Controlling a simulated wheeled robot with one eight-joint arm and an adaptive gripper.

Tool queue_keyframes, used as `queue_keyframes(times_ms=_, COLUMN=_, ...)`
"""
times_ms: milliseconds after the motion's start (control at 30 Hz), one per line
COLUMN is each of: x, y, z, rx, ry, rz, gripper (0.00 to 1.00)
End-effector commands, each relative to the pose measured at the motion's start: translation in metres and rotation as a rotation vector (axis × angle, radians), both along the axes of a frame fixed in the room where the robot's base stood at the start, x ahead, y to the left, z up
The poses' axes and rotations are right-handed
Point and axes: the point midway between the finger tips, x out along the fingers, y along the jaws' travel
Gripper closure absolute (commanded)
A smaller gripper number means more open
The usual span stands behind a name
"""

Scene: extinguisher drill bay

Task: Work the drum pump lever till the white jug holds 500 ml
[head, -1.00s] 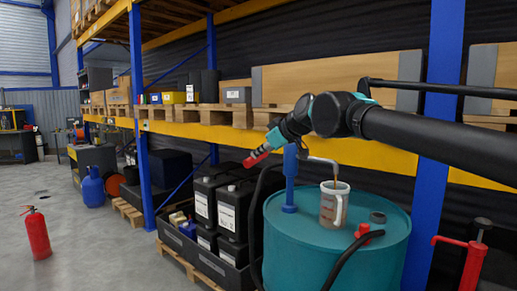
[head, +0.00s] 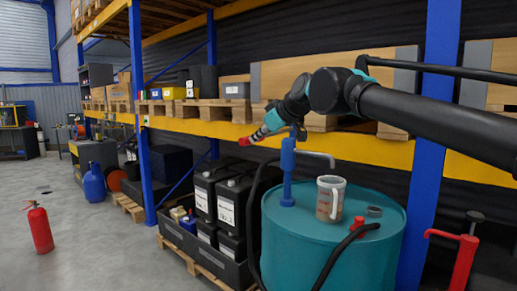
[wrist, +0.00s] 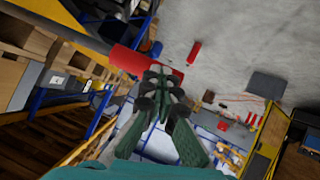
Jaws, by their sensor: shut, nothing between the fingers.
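The blue drum pump (head: 288,172) stands upright on the teal drum (head: 270,240), its grey spout reaching right over the white jug (head: 330,198). The jug stands upright on the drum lid with brown liquid inside; I cannot read its level against marks. My gripper (head: 258,135) is left of the pump's top and shut. The red lever grip (head: 246,140) shows at its tip. In the wrist view, the red grip (wrist: 130,60) lies just beyond my shut fingers (wrist: 164,82); I cannot tell whether they touch. No stream shows at the spout now.
A red cap (head: 357,223) and a dark bung (head: 374,211) are on the drum lid. A black hose (head: 335,258) curves over the drum's front. Black containers (head: 230,205) stand left of the drum, and a blue rack post (head: 425,150) rises to its right.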

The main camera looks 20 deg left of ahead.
Motion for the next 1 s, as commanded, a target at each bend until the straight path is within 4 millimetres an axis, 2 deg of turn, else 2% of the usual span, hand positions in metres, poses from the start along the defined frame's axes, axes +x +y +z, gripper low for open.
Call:
queue_keyframes(times_ms=200, x=-0.022, y=-0.037, z=0.026, rx=0.0, ry=0.001, rz=-0.001, gripper=1.0)
queue_keyframes(times_ms=433, x=-0.038, y=-0.063, z=0.046, rx=0.0, ry=0.0, rz=-0.001, gripper=1.0)
queue_keyframes(times_ms=633, x=-0.044, y=-0.072, z=0.053, rx=0.0, ry=0.0, rz=0.0, gripper=1.0)
queue_keyframes(times_ms=1000, x=-0.044, y=-0.072, z=0.053, rx=0.0, ry=0.0, rz=0.0, gripper=1.0)
